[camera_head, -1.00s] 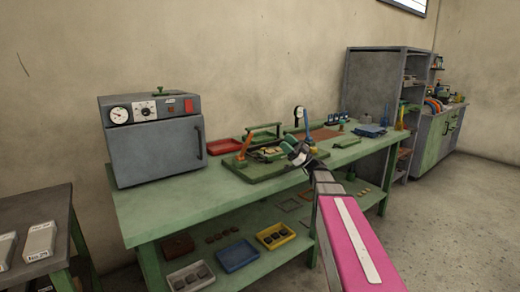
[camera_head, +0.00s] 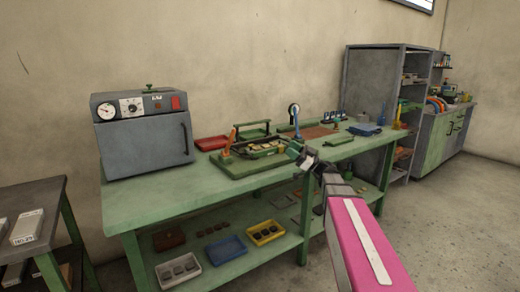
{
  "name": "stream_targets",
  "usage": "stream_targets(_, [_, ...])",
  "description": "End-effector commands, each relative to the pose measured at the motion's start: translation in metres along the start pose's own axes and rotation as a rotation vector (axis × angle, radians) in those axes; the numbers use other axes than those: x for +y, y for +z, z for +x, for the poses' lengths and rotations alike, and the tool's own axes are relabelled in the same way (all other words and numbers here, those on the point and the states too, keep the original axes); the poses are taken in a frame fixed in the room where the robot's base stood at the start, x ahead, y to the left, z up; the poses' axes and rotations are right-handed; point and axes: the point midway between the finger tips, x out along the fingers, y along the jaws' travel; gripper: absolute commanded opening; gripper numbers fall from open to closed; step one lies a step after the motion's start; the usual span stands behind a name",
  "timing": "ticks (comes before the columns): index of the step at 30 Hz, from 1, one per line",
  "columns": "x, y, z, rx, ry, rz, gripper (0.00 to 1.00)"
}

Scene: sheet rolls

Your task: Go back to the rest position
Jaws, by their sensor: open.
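My gripper (camera_head: 304,157) is at the end of my pink arm, near the front edge of the green workbench (camera_head: 150,205).
A grey oven (camera_head: 146,140) stands at the bench's left. A red tray (camera_head: 212,143) lies behind the fixture. The lower shelf holds a blue tray (camera_head: 225,249) and a yellow tray (camera_head: 265,232). A grey cabinet (camera_head: 370,85) stands at the right. Floor at lower right is clear.

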Motion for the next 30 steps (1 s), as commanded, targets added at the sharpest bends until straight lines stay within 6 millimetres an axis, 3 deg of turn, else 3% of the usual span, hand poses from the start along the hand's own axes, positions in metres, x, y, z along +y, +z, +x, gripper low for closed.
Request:
stream_targets(8, [-0.036, 0.049, -0.006, -0.229, -0.035, 0.229, 0.46])
stream_targets(14, [-0.081, 0.104, -0.026, -0.522, -0.022, 0.494, 0.46])
stream_targets(21, [-0.149, 0.173, -0.081, -0.997, 0.13, 0.841, 0.46])
stream_targets(25, [-0.182, 0.198, -0.119, -1.247, 0.279, 0.974, 0.46])
stream_targets(30, [-0.218, 0.215, -0.175, -1.547, 0.544, 1.067, 0.46])
